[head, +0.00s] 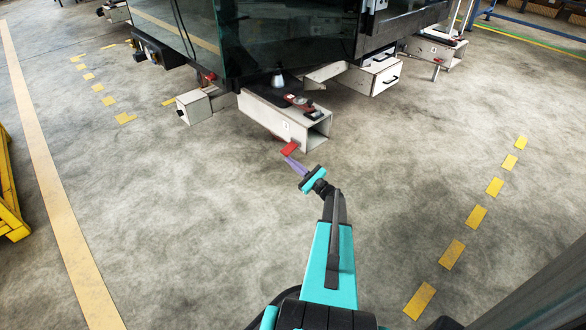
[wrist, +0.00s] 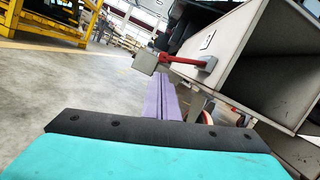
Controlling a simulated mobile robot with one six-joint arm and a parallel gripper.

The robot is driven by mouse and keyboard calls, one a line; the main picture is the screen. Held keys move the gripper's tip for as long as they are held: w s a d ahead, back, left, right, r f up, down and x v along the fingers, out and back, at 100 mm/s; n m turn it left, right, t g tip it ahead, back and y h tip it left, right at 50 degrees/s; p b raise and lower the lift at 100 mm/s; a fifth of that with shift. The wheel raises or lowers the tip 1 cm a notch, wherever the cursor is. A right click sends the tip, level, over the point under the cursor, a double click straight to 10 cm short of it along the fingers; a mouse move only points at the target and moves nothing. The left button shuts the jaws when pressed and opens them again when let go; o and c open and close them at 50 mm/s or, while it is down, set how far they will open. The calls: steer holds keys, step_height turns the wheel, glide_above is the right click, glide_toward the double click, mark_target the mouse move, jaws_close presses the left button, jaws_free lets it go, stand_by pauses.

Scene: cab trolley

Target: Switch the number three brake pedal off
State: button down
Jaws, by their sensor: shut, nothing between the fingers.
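A red brake pedal (head: 289,148) sticks out from the near end of a pale box beam (head: 270,118) under the cab. In the wrist view the pedal shows as a red bar (wrist: 185,61) with a grey block at its outer end, fixed to the beam's side wall below a small label. The number on the label is too small to read. My gripper (head: 288,160) is shut and empty, its purple fingers pointing at the pedal. In the wrist view the fingertips (wrist: 161,80) appear just below the red bar. I cannot tell whether they touch it.
The dark glass cab (head: 285,40) stands on the trolley behind the beam. Other pale beam ends stand at left (head: 195,106) and right (head: 374,75). A yellow rack (head: 10,200) is at the far left. The concrete floor around my arm is clear.

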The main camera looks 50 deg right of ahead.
steer(key=shift+a+r, duration=0.2)
steer(key=shift+r, duration=0.3)
steer(key=shift+s+d+r, duration=0.15)
steer(key=shift+m, duration=0.3)
